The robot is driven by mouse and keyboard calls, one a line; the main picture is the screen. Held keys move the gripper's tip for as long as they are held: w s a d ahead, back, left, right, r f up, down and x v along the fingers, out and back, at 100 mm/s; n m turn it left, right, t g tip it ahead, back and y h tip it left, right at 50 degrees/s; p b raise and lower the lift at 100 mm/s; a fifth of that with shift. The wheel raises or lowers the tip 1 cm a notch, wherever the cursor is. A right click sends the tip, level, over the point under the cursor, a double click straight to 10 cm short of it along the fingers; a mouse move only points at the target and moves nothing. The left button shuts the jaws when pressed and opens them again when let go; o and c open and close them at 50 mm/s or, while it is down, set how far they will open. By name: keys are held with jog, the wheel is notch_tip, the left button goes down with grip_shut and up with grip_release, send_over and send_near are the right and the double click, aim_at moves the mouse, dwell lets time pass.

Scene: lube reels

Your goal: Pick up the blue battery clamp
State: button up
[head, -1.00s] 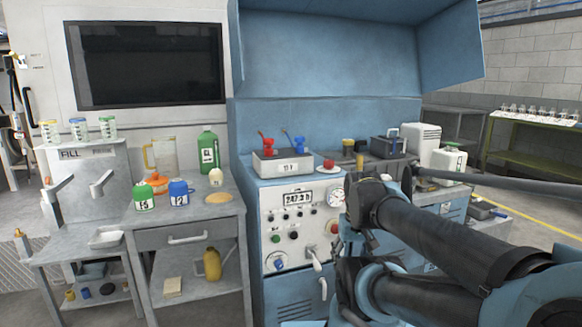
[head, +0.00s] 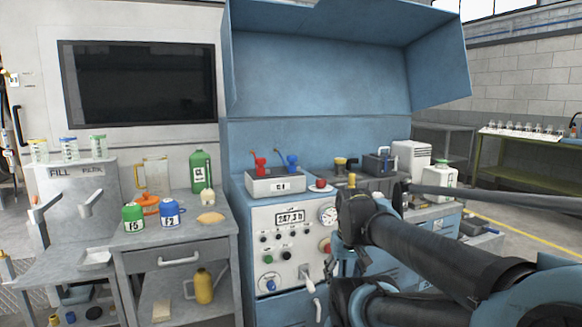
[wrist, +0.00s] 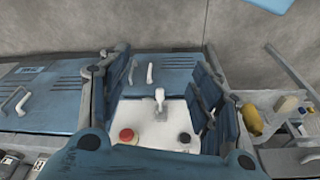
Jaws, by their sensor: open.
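The blue battery clamp (head: 292,161) stands on the right part of a small light-grey box, on top of the blue bench. A red clamp (head: 260,163) stands on the same box to its left. My gripper (head: 345,262) hangs low in front of the bench's control panel, below and to the right of the clamps. In the wrist view my gripper (wrist: 158,62) is open, its fingers spread with nothing between them. The wrist view faces the bench front; neither clamp shows there.
The grey box (head: 275,183) carries a label. A red-topped item on a dish (head: 320,186) sits right of it. The control panel (head: 290,240) has knobs and a white handle. A grey table (head: 185,243) with bottles and jars stands left. A blue hood (head: 320,60) overhangs the bench.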

jog(key=w+a+r+n+y, duration=0.1)
jog(key=w+a+r+n, duration=0.15)
jog(key=w+r, duration=0.8)
jog(key=w+a+r+n+y, duration=0.1)
jog(key=w+r+n, duration=0.2)
jog(key=w+r, duration=0.7)
jog(key=n+y, duration=0.2)
jog(key=n, duration=0.5)
send_near(294, 156)
jog(key=x, duration=0.6)
jog(key=shift+f, duration=0.35)
jog(key=shift+a+x, duration=0.2)
jog(key=shift+x, duration=2.55)
jog(key=shift+r, duration=0.1)
jog(key=c, duration=1.2)
